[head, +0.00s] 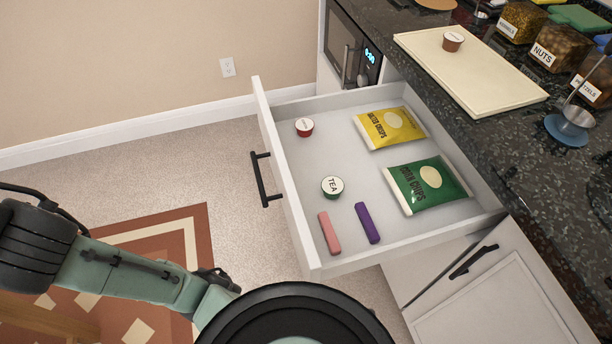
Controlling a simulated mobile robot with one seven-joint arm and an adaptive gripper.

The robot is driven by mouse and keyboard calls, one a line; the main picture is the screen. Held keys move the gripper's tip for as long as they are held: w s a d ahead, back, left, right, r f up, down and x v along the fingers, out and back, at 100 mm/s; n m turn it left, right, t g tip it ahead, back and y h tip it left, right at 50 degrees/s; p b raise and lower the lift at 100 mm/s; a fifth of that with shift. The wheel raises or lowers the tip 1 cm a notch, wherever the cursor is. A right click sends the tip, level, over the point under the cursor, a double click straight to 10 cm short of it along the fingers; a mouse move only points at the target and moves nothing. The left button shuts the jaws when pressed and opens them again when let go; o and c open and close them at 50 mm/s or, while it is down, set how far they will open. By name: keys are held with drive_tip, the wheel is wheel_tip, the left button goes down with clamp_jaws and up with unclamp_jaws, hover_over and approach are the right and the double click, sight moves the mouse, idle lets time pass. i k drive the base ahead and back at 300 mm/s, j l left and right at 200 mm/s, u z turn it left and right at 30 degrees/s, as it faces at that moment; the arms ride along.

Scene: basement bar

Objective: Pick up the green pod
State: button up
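The green pod (332,188) lies in an open white drawer (355,252), left of the drawer's middle. It has a white lid marked "TEA" and a green side that shows below the lid. It lies clear of the things around it. My arm comes in from the left edge and runs down to the bottom middle of the head view. My gripper cannot be made out there.
The drawer also holds a red pod (304,127), a yellow chips bag (390,128), a green chips bag (428,186), a pink bar (329,233) and a purple bar (367,223). A dark countertop (500,160) with a cream board (480,80) and several jars borders the right.

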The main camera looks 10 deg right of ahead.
sight(332, 186)
drive_tip(key=i+j, duration=0.15)
drive_tip(key=j, duration=0.25)
drive_tip(key=i+j, duration=0.1)
drive_tip(key=j, duration=0.3)
drive_tip(key=i+j, duration=0.15)
drive_tip(key=j, duration=0.25)
drive_tip(key=i+j+z, duration=0.1)
drive_tip(key=j+z, duration=0.2)
drive_tip(key=z, duration=0.15)
drive_tip(key=j+z, duration=0.45)
drive_tip(key=l+z, duration=0.15)
drive_tip(key=z, duration=0.2)
drive_tip(key=l+z, duration=0.1)
drive_tip(key=z, duration=0.25)
drive_tip(key=l+z, duration=0.15)
drive_tip(key=z, duration=0.25)
drive_tip(key=i+j, duration=0.05)
